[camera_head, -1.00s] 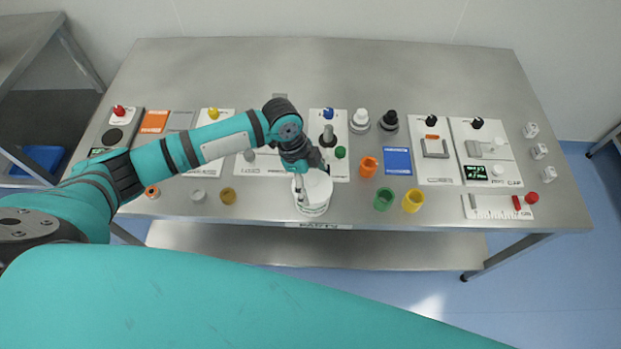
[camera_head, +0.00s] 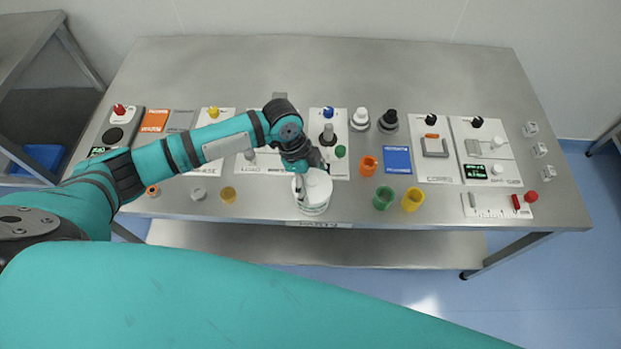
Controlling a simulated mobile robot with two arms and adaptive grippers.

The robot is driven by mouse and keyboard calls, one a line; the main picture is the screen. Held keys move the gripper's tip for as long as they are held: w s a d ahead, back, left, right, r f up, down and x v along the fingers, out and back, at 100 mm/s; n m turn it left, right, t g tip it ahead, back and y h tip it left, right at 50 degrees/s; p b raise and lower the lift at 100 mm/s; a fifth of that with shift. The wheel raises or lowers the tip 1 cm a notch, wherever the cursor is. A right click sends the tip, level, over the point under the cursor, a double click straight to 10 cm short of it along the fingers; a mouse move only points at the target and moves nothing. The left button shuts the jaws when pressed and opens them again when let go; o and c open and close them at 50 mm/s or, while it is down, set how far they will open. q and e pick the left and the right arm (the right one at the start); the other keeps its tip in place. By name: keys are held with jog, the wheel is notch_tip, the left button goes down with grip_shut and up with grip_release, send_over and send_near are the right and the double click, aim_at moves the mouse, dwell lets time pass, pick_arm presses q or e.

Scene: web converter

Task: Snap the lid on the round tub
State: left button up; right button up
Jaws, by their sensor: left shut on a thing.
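The round white tub (camera_head: 313,208) stands near the front edge of the table, at the middle. The white round lid (camera_head: 318,187) is over its top and looks close to level. I cannot tell from this angle whether its rim is fully down all round. My left gripper (camera_head: 303,178) comes in from the back left, shut on the lid, and its fingers hide part of the lid's left side. My right gripper is not in view.
An orange cup (camera_head: 368,166), a green cup (camera_head: 383,199) and a yellow cup (camera_head: 413,200) stand right of the tub. Panels with knobs line the table (camera_head: 330,70) behind. Its back strip is clear.

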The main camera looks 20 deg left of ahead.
pick_arm(q)
jog(key=shift+p, duration=0.3)
dwell(0.5)
jog(key=o, duration=0.7)
jog(key=shift+o, duration=0.2)
jog(key=shift+r, duration=0.15)
jog(key=shift+r+p, duration=3.4)
jog(key=shift+p, duration=0.15)
grip_shut()
